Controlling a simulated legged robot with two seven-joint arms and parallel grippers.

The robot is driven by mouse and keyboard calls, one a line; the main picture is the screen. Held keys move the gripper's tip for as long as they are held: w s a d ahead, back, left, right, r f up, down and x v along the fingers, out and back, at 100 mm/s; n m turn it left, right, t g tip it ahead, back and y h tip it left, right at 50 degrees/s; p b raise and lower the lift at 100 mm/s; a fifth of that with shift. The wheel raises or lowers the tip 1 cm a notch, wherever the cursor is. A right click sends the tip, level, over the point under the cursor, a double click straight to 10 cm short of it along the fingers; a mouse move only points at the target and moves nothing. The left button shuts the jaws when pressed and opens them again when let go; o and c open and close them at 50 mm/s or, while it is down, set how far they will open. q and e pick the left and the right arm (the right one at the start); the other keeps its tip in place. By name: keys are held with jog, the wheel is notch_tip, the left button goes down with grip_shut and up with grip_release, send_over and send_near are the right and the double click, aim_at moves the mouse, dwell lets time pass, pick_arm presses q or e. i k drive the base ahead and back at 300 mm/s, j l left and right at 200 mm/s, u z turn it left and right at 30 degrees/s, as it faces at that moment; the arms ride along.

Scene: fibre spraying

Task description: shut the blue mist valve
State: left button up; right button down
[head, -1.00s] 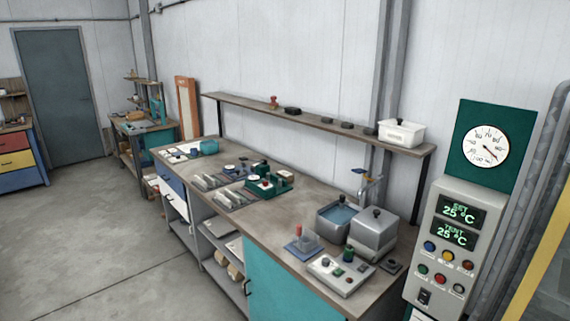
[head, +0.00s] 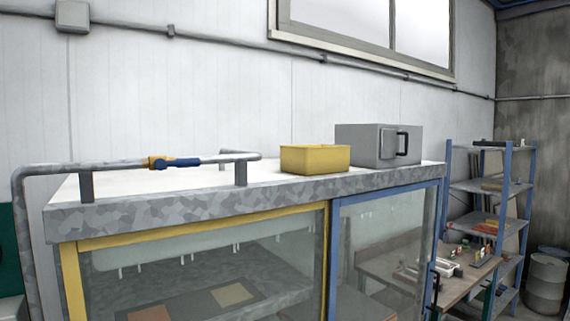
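The blue mist valve handle (head: 178,163) sits on a grey pipe (head: 120,166) that runs along the top of a glass-fronted cabinet, at the left in the head view. The blue handle appears to lie roughly along the pipe. Neither of my grippers is in view.
The cabinet (head: 145,213) has a yellow-framed pane and a blue-framed pane. A yellow box (head: 315,158) and a grey metal box (head: 378,145) stand on its top. A blue shelf rack (head: 525,205) and a drum (head: 546,278) are at the right.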

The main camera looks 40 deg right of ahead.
aim_at(159, 164)
jog(key=z, duration=0.8)
